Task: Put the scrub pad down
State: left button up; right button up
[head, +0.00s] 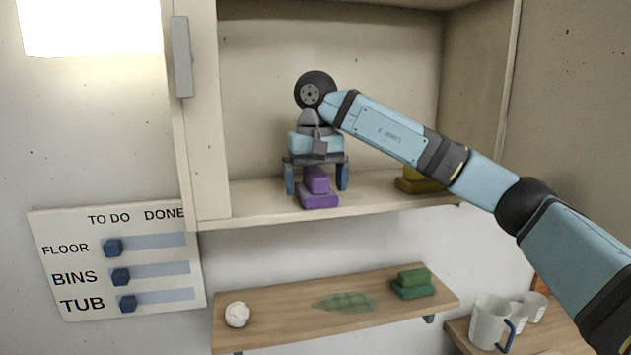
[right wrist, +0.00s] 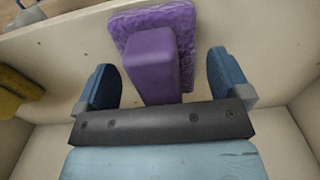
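A purple scrub pad (head: 318,195) with a block-shaped grip on top sits on the cupboard shelf, near its front edge. It also shows in the right wrist view (right wrist: 152,58). My right gripper (head: 316,181) points down over it. Its two blue fingers (right wrist: 163,82) stand on either side of the pad's grip, with a gap visible on each side, so it is open and not clamping the pad. My left gripper is not in view.
The cupboard shelf (head: 262,202) holds a yellow pad (head: 420,184) to the right. A lower wooden shelf (head: 275,305) carries a white ball (head: 237,314), a green leaf shape (head: 345,302) and a green pad (head: 412,285). Mugs (head: 490,320) stand lower right. A task board (head: 80,290) hangs left.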

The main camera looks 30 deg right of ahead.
aim_at(315, 171)
notch_tip(315, 171, up, 12)
jog(key=shift+r, duration=0.2)
dwell(0.5)
dwell(0.4)
